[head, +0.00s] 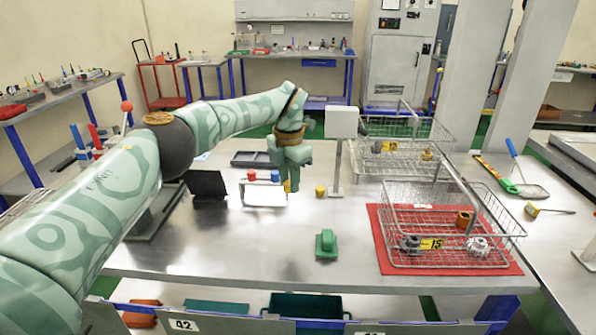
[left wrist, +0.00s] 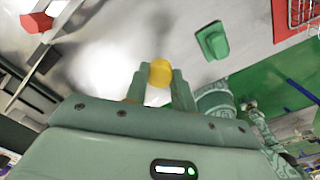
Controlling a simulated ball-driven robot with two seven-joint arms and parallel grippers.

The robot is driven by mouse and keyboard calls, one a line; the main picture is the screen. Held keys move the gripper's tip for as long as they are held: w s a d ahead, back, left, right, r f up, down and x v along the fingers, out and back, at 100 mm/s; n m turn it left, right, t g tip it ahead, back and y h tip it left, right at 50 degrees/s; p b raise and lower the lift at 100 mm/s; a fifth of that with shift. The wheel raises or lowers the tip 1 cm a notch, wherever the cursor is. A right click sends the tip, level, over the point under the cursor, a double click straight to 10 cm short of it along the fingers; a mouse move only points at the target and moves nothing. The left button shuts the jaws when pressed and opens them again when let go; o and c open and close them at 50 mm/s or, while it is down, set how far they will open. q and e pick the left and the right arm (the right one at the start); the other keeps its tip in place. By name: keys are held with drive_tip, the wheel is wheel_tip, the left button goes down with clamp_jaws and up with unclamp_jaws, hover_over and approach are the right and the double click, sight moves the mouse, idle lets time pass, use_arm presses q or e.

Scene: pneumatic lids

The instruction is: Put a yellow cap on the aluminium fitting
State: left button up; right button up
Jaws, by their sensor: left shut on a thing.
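My left gripper (head: 290,182) is shut on a yellow cap (left wrist: 160,72); the cap shows between the fingertips in the left wrist view. In the head view the gripper points down over the table beside the white cap stand, and the cap shows as a small yellow patch (head: 287,187). A second yellow cap (head: 320,191) stands on the table just to the right. A bright silver fitting (head: 478,245), which looks like the aluminium one, lies in the front wire basket (head: 505,236), well right of the gripper. My right gripper is not in view.
A green block (head: 326,244) lies between gripper and basket. The stand (head: 263,195) bears red and blue caps. A post (head: 337,165) stands behind.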

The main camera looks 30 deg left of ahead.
use_arm(q)
drive_tip(key=shift+s+d, duration=0.1)
drive_tip(key=shift+s, duration=0.25)
drive_tip(key=shift+w+f+m, duration=0.1)
drive_tip(key=shift+f+m, duration=0.45)
drive_tip(key=shift+m, duration=0.05)
drive_tip(key=shift+s+f+m, duration=0.2)
drive_tip(key=shift+s+m, duration=0.1)
drive_tip(key=shift+s, duration=0.05)
drive_tip(key=s+d+f+m, duration=0.4)
drive_tip(key=s+f+m, duration=0.2)
drive_tip(key=s+m, duration=0.3)
drive_tip(key=s+d+f+m, duration=0.5)
drive_tip(key=s+m, duration=0.5)
drive_tip(key=m, duration=0.1)
drive_tip(key=s+d+f+m, duration=0.4)
drive_tip(key=s+f+m, duration=0.2)
drive_tip(key=s+m, duration=0.4)
drive_tip(key=shift+s+d+f, duration=0.2)
drive_tip(key=shift+d+f, duration=0.1)
drive_tip(key=shift+d, duration=0.1)
